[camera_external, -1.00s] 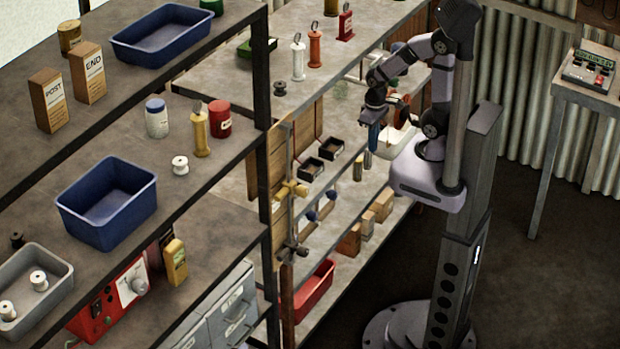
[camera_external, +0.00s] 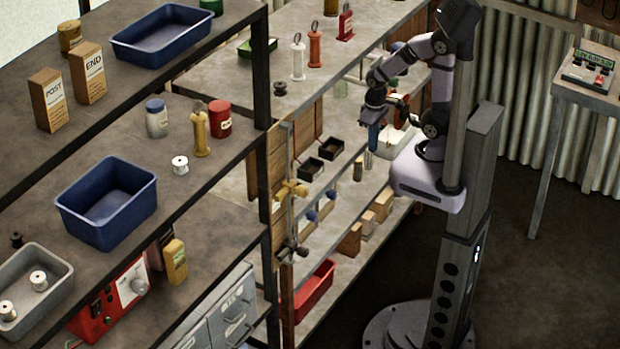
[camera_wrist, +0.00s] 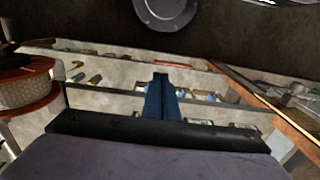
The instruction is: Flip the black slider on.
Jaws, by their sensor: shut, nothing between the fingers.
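I cannot pick out the black slider for sure. A red box (camera_external: 112,300) with a pale round knob and small dark controls stands on the lower shelf at the left in the external view. A small grey control box (camera_external: 589,72) with a lit display and red and dark controls stands on the table at the right; its controls are too small to tell apart. My gripper (camera_external: 374,140) points down beside the middle shelves, apart from both boxes. Its blue fingers are shut and empty. They also show shut in the wrist view (camera_wrist: 160,98).
Blue bins (camera_external: 107,203), bottles and spools crowd the left shelves. Small dark trays (camera_external: 322,158) and cartons stand on the shelves near my gripper. The dark floor (camera_external: 545,285) at the right is clear.

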